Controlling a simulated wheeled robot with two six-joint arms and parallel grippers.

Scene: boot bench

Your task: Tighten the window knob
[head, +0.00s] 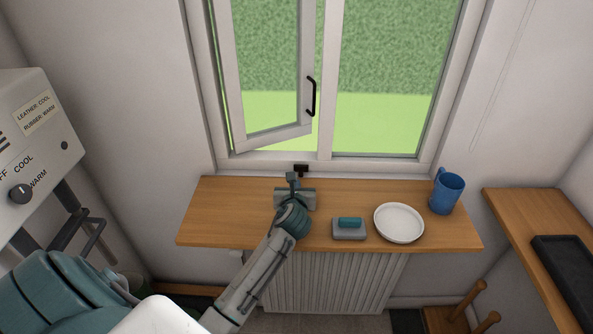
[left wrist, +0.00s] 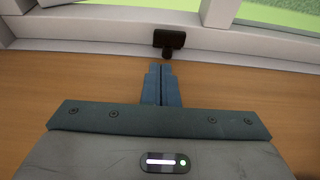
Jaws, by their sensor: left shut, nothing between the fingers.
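The window knob is a small black T-shaped piece (head: 301,169) on the lower window frame, above the back edge of the wooden sill. It also shows in the left wrist view (left wrist: 169,42), with its crossbar lying level. My left gripper (head: 292,178) is shut and empty, just in front of the knob. In the left wrist view its closed fingertips (left wrist: 160,68) point at the knob, with a small gap of sill between. The left window sash (head: 306,50) stands ajar and has a black handle (head: 312,97). My right gripper is not in view.
On the sill (head: 220,215), right of my left gripper, are a grey block with a teal handle (head: 349,230), a white plate (head: 399,222) and a blue mug (head: 446,192). A ribbed radiator (head: 335,280) is below. The sill's left part is clear. A control box (head: 25,140) hangs at left.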

